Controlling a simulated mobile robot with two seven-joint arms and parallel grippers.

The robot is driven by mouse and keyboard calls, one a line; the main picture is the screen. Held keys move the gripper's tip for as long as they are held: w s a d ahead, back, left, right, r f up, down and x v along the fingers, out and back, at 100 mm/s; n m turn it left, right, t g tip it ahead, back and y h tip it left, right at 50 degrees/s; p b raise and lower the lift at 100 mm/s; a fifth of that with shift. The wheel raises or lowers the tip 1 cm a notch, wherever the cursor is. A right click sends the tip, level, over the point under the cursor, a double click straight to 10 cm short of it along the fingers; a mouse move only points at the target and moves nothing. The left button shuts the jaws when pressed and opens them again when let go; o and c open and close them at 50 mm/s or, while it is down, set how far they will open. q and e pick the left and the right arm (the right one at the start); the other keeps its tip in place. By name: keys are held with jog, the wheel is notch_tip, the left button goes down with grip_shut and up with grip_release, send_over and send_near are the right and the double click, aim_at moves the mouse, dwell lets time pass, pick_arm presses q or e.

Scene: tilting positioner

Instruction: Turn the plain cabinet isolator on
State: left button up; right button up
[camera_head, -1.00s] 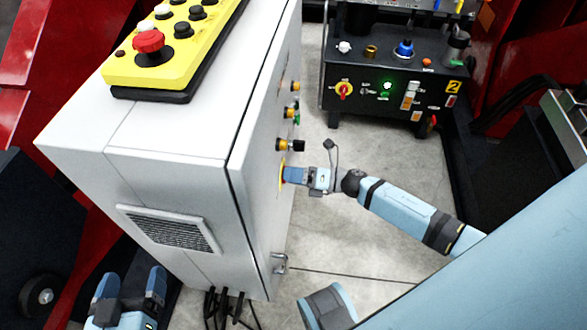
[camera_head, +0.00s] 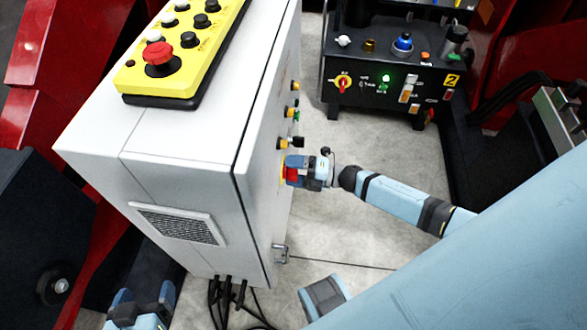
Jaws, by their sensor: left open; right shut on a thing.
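The plain cabinet (camera_head: 185,140) is the light grey box at centre left. Its isolator (camera_head: 290,175), a red handle on a yellow plate, sits low on the right-hand door face and is seen almost edge-on. My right gripper (camera_head: 297,170) is shut on the red handle, and its fingers hide part of it. The handle's exact angle cannot be told. My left gripper (camera_head: 141,302) is open and empty at the bottom left, below the cabinet's vent side and apart from it.
A yellow button box (camera_head: 185,55) with a red mushroom button lies on the cabinet top. Several knobs (camera_head: 294,112) line the door above the isolator. Cables (camera_head: 228,295) hang below the cabinet.

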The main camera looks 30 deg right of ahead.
dwell(0.3)
jog(key=o, duration=0.7)
pick_arm(q)
jog(key=shift+a+p, duration=0.15)
jog(key=shift+p, duration=0.35)
pick_arm(e)
jog(key=shift+o, duration=0.2)
jog(key=v, duration=1.3)
jog(key=shift+s+d, duration=0.25)
jog(key=shift+d, duration=0.05)
